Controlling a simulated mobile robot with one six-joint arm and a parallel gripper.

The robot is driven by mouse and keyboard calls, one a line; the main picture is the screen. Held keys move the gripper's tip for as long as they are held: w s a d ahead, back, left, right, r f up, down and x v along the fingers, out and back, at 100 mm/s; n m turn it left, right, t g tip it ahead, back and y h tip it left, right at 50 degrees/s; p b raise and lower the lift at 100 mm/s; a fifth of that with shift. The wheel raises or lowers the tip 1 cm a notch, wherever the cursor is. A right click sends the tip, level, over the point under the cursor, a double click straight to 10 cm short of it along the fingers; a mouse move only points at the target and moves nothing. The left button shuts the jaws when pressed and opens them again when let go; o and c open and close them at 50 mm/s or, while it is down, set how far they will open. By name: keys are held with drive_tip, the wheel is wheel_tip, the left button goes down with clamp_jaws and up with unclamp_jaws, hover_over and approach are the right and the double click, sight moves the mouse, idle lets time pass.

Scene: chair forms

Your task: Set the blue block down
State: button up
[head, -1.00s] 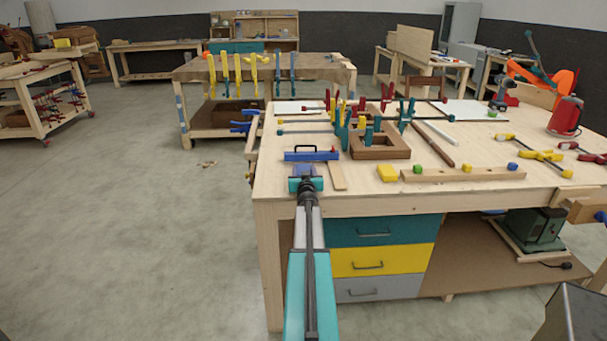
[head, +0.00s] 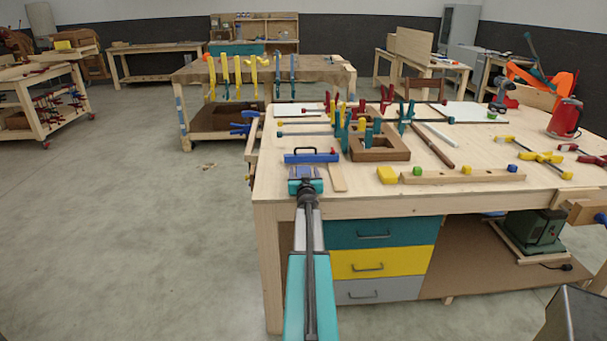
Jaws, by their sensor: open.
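My gripper (head: 304,172) is at the near left corner of the workbench (head: 480,200), low over its top, with its fingers apart. A blue patch, which looks like the blue block, shows between and just beyond the fingers. They partly hide it, and I cannot tell whether they touch it. It appears to be at the level of the bench top, just in front of a blue tool with a black handle (head: 312,157).
A flat wood piece (head: 338,178) lies just right of my gripper. Further right are a yellow block (head: 387,174) and a wooden bar (head: 440,177) with small coloured blocks. A brown wooden frame (head: 397,154) with clamps stands behind. Floor on the left is clear.

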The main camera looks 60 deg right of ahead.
drive_tip(key=shift+r, duration=0.1)
drive_tip(key=shift+v, duration=6)
